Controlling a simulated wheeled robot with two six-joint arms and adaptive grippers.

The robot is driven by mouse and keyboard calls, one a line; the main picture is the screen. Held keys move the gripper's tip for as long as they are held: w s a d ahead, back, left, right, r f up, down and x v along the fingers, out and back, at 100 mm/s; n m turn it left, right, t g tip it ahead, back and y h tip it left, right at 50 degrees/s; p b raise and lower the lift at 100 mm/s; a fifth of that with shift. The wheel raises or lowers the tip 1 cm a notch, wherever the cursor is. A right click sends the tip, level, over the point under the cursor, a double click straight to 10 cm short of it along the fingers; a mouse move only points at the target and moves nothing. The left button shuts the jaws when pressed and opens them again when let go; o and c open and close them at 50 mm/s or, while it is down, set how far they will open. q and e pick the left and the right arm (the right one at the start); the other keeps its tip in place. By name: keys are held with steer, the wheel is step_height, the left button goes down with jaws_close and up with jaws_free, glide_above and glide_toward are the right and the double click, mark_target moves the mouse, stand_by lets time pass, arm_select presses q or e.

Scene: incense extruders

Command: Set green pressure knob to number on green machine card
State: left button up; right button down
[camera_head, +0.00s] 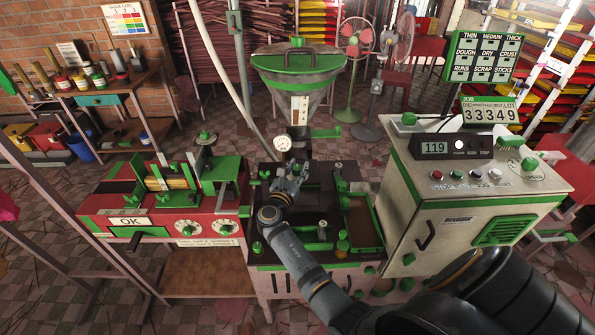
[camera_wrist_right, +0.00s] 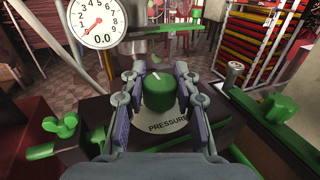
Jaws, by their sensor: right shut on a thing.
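The green pressure knob (camera_wrist_right: 158,95) stands upright on a pale disc marked PRESSURE (camera_wrist_right: 166,126) in the right wrist view. A white mark on its top points away from me, slightly left. My right gripper (camera_wrist_right: 159,92) is shut on the knob, with a finger on each side. In the head view the right gripper (camera_head: 292,175) reaches the dark machine top and hides the knob. A card with coloured squares (camera_head: 126,18) hangs on the brick wall; its numbers are too small to read surely. My left gripper is not in view.
A round gauge (camera_wrist_right: 95,22) behind the knob reads 0.0. The grey cabinet (camera_head: 475,180) on the right shows 119 on its display (camera_head: 450,147). A red machine (camera_head: 165,210) with two dials stands left. Green clamps (camera_wrist_right: 60,135) flank the gripper.

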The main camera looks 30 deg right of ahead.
mark_target(297, 167)
steer(key=shift+f+m+g+h, duration=0.1)
steer(key=shift+m+g+h, duration=0.2)
steer(key=shift+m+g, duration=0.15)
steer(key=c, duration=1)
jaws_free()
steer(key=shift+o, duration=0.2)
steer(key=shift+r, duration=0.3)
step_height(297, 167, up, 10)
steer(key=shift+f, duration=0.25)
